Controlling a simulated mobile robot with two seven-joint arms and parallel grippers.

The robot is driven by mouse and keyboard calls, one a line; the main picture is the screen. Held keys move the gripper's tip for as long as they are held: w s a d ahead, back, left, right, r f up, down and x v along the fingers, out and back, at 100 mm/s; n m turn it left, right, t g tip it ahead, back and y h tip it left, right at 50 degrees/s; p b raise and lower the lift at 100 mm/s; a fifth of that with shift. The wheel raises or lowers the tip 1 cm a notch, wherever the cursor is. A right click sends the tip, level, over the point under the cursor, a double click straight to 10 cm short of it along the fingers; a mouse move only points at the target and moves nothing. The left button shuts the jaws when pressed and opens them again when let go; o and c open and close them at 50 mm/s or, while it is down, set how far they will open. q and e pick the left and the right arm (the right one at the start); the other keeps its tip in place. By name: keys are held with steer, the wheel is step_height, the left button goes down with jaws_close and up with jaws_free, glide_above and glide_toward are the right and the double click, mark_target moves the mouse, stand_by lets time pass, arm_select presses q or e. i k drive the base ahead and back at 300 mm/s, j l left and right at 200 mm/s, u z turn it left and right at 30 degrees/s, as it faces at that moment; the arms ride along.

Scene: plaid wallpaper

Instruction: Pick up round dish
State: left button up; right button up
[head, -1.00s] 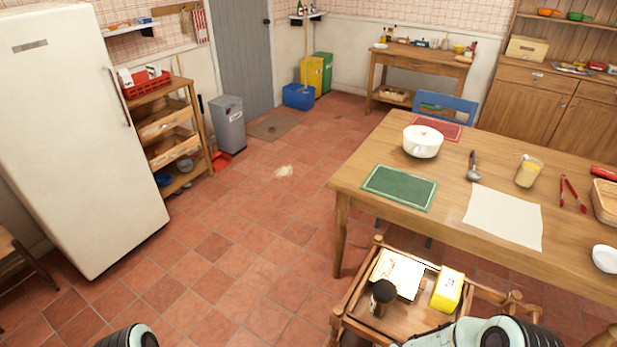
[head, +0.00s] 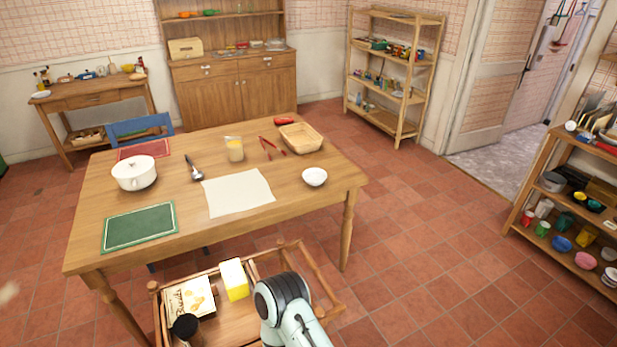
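A small round white dish (head: 315,176) sits upright near the right end of the wooden table (head: 300,200). A white plate (head: 40,94) lies on the side table at the far left. Part of one of my arms shows at the bottom centre, well in front of the table. Neither gripper is in view, so what they hold cannot be seen.
A wooden trolley (head: 237,328) with boxes and a dark-lidded jar stands before the table. A basket (head: 300,138), red tongs (head: 270,147) and a glass jug (head: 234,149) are near the dish. Shelves (head: 570,190) with bowls and cups stand at right. The floor right of the table is clear.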

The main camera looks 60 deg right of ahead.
mark_target(314, 176)
steer(key=z, duration=1.95)
steer(key=i+l+z, duration=0.6)
steer(key=z, duration=0.15)
steer(key=i+l+z, duration=0.4)
steer(key=i+z, duration=0.35)
steer(key=i+u, duration=0.3)
steer(key=u, duration=0.15)
steer(key=i+u, duration=0.45)
steer(key=i+l+u, duration=0.15)
steer(key=u, duration=0.3)
steer(key=i+u, duration=0.1)
steer(key=u, duration=0.3)
steer(key=i+l+u, duration=0.1)
steer(key=u, duration=0.3)
steer(key=i+l+u, duration=0.1)
steer(key=u, duration=0.35)
steer(key=i+l+u, duration=0.1)
steer(key=u, duration=0.3)
